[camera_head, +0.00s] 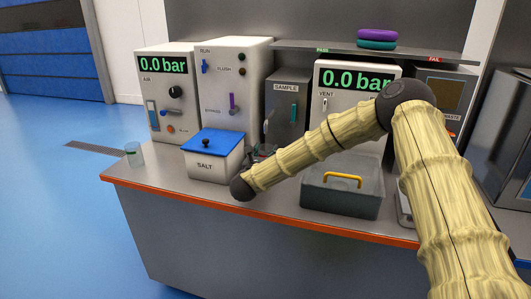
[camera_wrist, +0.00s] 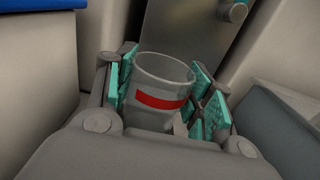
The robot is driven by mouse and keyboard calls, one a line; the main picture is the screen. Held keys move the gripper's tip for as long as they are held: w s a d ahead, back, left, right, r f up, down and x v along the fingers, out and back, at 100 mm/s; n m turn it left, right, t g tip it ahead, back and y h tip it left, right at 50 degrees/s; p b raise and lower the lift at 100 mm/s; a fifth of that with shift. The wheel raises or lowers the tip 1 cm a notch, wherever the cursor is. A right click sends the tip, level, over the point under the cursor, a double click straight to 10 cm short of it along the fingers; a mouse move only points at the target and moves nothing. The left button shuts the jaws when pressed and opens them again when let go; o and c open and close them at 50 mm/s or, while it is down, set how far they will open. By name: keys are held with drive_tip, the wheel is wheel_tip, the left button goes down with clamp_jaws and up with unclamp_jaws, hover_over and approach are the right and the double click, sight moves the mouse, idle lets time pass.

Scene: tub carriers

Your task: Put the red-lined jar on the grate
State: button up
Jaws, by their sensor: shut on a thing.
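The red-lined jar (camera_wrist: 162,92) is a clear glass with a red band, seen in the wrist view. My gripper (camera_wrist: 165,98) is shut on it, with teal pads on both sides of the glass. In the head view my gripper (camera_head: 262,152) is over the counter, between the salt box and the sample unit, partly hidden by my arm. I cannot make out the jar clearly there. No grate shows clearly on the counter; a dark slotted strip (camera_head: 98,150) lies in the blue floor at left.
The salt box (camera_head: 212,168) has a blue lid. A grey bin (camera_head: 340,198) with a yellow handle stands at right. A green-lined jar (camera_head: 133,155) stands at the counter's left end. The sample unit (camera_head: 289,90) and gauge panels line the back. A shelf (camera_head: 300,45) overhangs.

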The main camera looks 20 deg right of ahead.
drive_tip(key=shift+f, duration=0.1)
drive_tip(key=o, duration=1.1)
drive_tip(key=shift+o, duration=0.2)
drive_tip(key=shift+r, duration=0.3)
drive_tip(key=b+v, duration=0.1)
drive_tip(key=v, duration=1.1)
drive_tip(key=shift+f, duration=0.1)
